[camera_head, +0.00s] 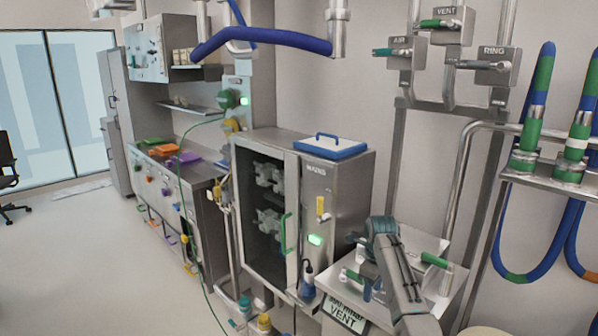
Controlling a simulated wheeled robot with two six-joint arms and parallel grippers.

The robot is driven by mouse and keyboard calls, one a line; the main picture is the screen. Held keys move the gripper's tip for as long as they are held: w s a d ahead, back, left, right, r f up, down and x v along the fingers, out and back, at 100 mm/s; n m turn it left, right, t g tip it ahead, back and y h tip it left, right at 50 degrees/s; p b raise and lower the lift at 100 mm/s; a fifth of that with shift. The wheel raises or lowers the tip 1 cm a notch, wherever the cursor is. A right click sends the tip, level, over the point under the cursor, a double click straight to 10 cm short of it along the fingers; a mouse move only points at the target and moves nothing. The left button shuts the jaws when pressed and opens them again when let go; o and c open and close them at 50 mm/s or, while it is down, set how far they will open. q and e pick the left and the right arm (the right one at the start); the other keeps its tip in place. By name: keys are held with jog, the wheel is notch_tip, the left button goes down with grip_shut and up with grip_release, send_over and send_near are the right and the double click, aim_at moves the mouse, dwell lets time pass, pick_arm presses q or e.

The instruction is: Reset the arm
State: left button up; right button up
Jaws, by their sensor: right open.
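My right arm comes in from the bottom right. Its grey-teal gripper (374,236) is in front of the steel cabinet's right side, above a small steel bench (443,283). The gripper is small and partly hidden by its own wrist, but it appears open, and I see nothing held in it. My left arm and gripper are not in view.
A bench sign (344,314) reads VENT. Pipes with AIR, VENT and RING valve boxes (446,25) rise behind. Open floor (90,270) lies at left.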

jog(key=s+d+f+n+t, duration=0.1)
jog(key=s+d+f+n, duration=0.2)
jog(key=s+f+n, duration=0.5)
jog(key=s+d+f+n+t, duration=0.1)
jog(key=s+d+f+n, duration=0.25)
jog(key=s+f, duration=0.8)
jog(key=s+r+n+t, duration=0.1)
jog(key=s+r+n, duration=0.3)
jog(key=s, duration=0.6)
jog(key=s+r+n, duration=0.2)
jog(key=s+n, duration=0.4)
jog(key=s, duration=0.5)
jog(key=s+r+n+t, duration=0.1)
jog(key=s+r+n, duration=0.2)
jog(key=s+n, duration=0.5)
notch_tip(320, 180, down, 30)
jog(key=s+d+m+g+h+b, duration=0.1)
jog(key=s+d+m+g+b, duration=0.1)
jog(key=d+m, duration=0.1)
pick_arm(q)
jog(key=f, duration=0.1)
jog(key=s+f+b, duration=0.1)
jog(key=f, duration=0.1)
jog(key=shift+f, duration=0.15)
pick_arm(e)
jog(key=s+d+f+g, duration=0.1)
jog(key=s+f, duration=1.8)
jog(key=f, duration=0.3)
jog(key=shift+f, duration=0.4)
